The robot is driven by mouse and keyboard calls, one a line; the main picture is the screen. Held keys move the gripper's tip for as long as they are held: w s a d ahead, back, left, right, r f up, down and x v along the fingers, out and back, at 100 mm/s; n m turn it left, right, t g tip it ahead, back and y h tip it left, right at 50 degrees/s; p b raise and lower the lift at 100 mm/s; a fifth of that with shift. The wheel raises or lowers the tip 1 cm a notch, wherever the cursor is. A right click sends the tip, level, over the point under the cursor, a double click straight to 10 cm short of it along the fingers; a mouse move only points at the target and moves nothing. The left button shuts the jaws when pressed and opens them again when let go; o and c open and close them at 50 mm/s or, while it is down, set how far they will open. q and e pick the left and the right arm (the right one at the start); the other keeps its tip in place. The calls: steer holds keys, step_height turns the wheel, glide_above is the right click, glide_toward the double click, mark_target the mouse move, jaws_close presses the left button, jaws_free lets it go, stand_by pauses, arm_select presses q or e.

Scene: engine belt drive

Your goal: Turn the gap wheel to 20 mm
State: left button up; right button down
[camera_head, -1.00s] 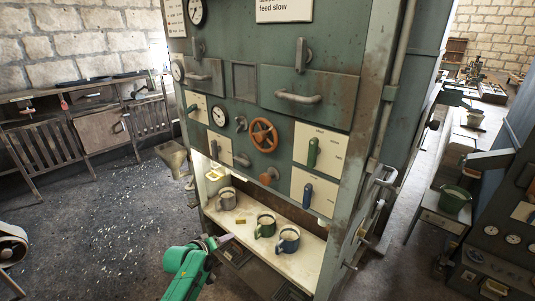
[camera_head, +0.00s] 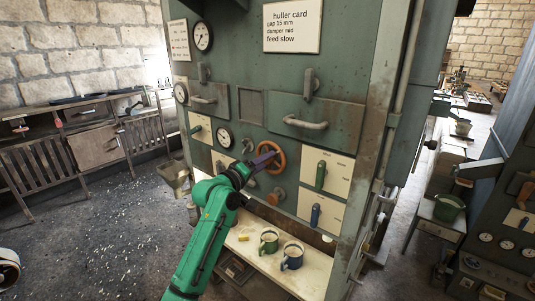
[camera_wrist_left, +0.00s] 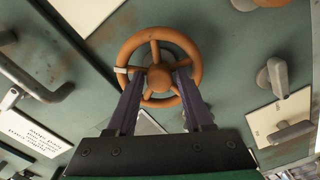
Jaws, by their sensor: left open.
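The gap wheel (camera_head: 279,157) is an orange spoked handwheel on the green machine front. In the left wrist view the gap wheel (camera_wrist_left: 185,52) is seen face on, with a pale mark on its left rim. My left gripper (camera_head: 268,158) is at the wheel's left side in the head view. In the left wrist view its two dark fingers (camera_wrist_left: 167,78) are open, reaching over the lower rim on either side of the hub and lower spoke. I cannot tell whether they touch the wheel. A card (camera_head: 292,27) above reads "huller card, gap 15 mm, damper mid, feed slow". My right gripper is out of view.
A round gauge (camera_head: 224,137) sits left of the wheel. A green lever (camera_head: 320,174) and a blue lever (camera_head: 315,215) are on panels to its right. Drawer handles project above.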

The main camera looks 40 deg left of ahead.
arm_select(q)
steer(key=shift+w+r, duration=0.1)
steer(key=shift+w, duration=0.5)
steer(key=shift+w+d, duration=0.1)
steer(key=shift+w, duration=0.15)
steer(key=shift+s, duration=0.1)
steer(key=c, duration=0.3)
jaws_close()
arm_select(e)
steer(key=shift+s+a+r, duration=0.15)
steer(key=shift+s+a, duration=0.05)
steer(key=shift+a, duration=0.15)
